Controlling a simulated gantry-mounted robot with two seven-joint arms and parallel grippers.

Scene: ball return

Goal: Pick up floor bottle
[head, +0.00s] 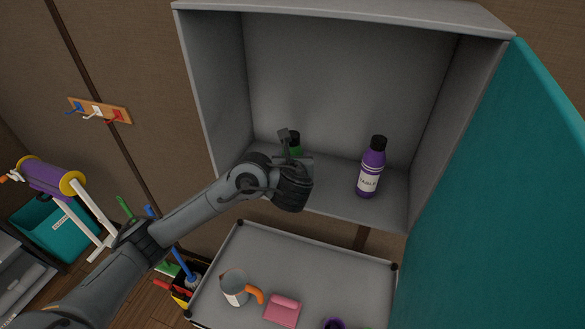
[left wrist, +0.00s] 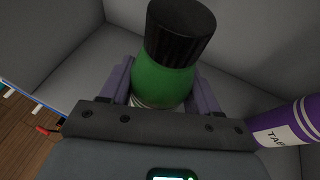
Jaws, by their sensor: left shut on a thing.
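A green bottle with a black cap (head: 297,149) stands at the back left of the open grey cabinet (head: 340,75). My left gripper (head: 291,158) reaches into the cabinet and is shut on this bottle; in the left wrist view the green bottle (left wrist: 163,80) sits upright between the two fingers. Its label is hidden, so I cannot read whether it says floor. A purple bottle (head: 371,172) with a label that seems to read TABLE stands upright to the right, apart from the gripper; it also shows in the left wrist view (left wrist: 289,124). My right gripper is not in view.
The cabinet's teal door (head: 500,200) stands open on the right. A hook rack (head: 100,109) hangs on the left wall.

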